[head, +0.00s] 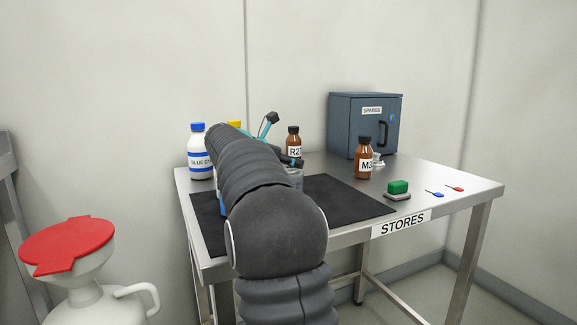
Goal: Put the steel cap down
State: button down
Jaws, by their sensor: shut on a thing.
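My arm reaches over the table and hides most of my gripper (291,162); only a dark part of it shows past the arm, above the black mat (345,200). The gripper is shut on the steel cap, but I cannot make the cap out behind the arm. A grey cylindrical thing (296,179) shows partly just below the gripper, at the arm's right edge. I cannot tell whether it touches the gripper.
A red-topped funnel (68,245) is at left. The mat's right part is clear.

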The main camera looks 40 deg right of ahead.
jog(key=shift+f, duration=0.35)
jog(key=shift+f+b, duration=0.1)
jog(key=shift+b, duration=0.25)
jog(key=c, duration=1)
grip_release()
jog(key=shift+o, duration=0.2)
jog(key=shift+r+p, duration=0.35)
jog(key=shift+r, duration=0.05)
jog(key=shift+a+r, duration=0.25)
jog(key=v, duration=1.1)
jog(key=shift+a+p, duration=0.25)
jog(key=shift+p, duration=0.1)
